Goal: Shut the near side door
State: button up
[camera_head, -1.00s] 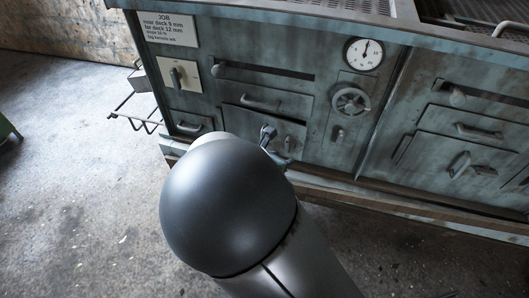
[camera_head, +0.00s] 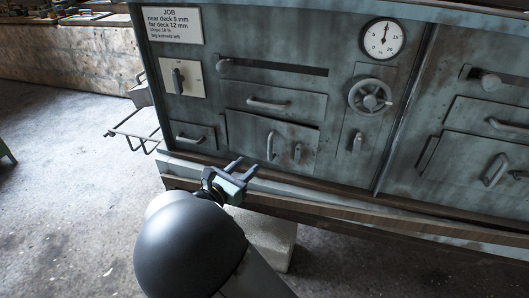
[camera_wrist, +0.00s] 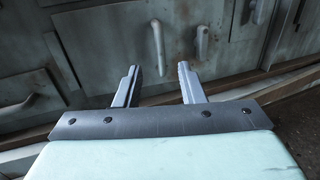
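The near deck front carries a grey-green lower door (camera_head: 250,140) with a vertical handle (camera_head: 270,145) and a smaller latch (camera_head: 297,153). A dark gap shows along its upper right edge, so it looks slightly ajar; how far is hard to tell. My gripper (camera_head: 245,168) is open and empty, in front of and below this door, apart from it. In the wrist view, my gripper (camera_wrist: 158,75) has its two fingers well apart, with the vertical handle (camera_wrist: 157,46) beyond them and the latch (camera_wrist: 202,42) to the right.
A small panel with a handle (camera_head: 190,140) is at lower left. A drawer (camera_head: 275,100) sits above the door. A handwheel (camera_head: 369,97) and dial (camera_head: 383,38) are to the right. A wire rack (camera_head: 135,126) juts out left.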

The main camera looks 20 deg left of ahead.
aim_at(269, 146)
jog(key=b+x, duration=0.2)
jog(key=x, duration=0.8)
jog(key=shift+w+f, duration=0.1)
jog(key=shift+w, duration=0.1)
grip_shut()
jog(key=shift+a, duration=0.1)
